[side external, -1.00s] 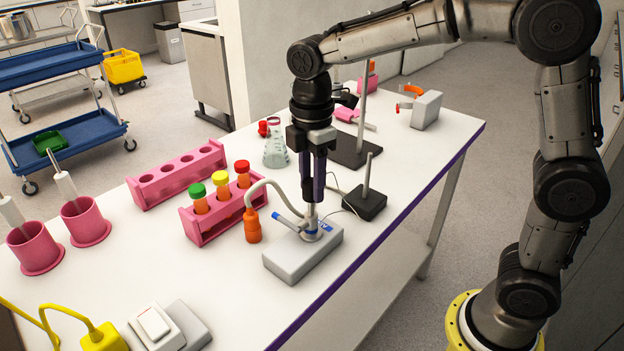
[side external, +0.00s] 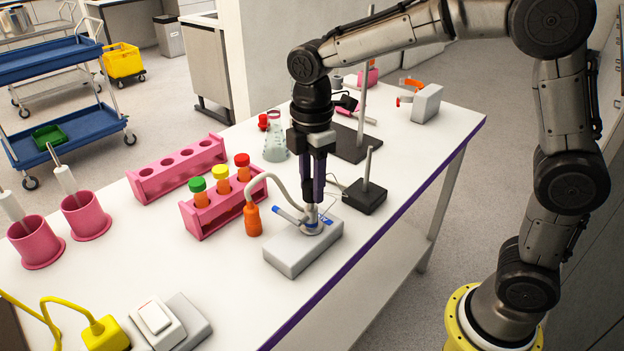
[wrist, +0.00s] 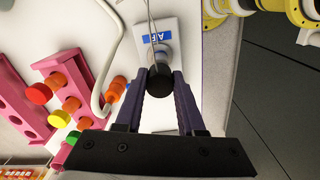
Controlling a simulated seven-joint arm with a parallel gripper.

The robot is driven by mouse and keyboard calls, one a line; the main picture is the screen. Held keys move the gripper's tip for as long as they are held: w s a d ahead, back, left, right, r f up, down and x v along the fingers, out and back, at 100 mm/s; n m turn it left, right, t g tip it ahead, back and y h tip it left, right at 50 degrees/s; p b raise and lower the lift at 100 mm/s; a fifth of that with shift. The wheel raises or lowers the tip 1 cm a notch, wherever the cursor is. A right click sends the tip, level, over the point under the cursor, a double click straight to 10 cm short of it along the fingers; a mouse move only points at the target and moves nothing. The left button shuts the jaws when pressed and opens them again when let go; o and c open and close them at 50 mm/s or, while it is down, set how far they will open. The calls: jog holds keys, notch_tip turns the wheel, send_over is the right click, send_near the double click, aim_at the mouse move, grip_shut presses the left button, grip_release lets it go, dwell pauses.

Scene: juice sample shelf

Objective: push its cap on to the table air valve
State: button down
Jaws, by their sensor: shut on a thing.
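The table air valve (side external: 311,227) stands on a light grey block (side external: 290,257) with a blue label. A blue lever sticks out to its left in the side view, and a pale hose runs from it to the orange fitting (side external: 252,219). My gripper (wrist: 159,82) is shut on a small black cap (wrist: 159,77), which shows between the fingertips in the wrist view with a thin cord running from it. In the side view my gripper (side external: 312,198) points straight down just over the valve.
A pink rack (side external: 212,222) with colour-capped tubes stands left of the valve. A dark stand base (side external: 364,200) with a short upright rod is close on the right. A flask (side external: 275,150) and tall rod stand are behind. The table's front right edge is clear.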

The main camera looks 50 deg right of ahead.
jog(key=shift+f, duration=1.05)
dwell(0.4)
jog(key=shift+c, duration=2.2)
grip_release()
jog(key=shift+r, duration=0.1)
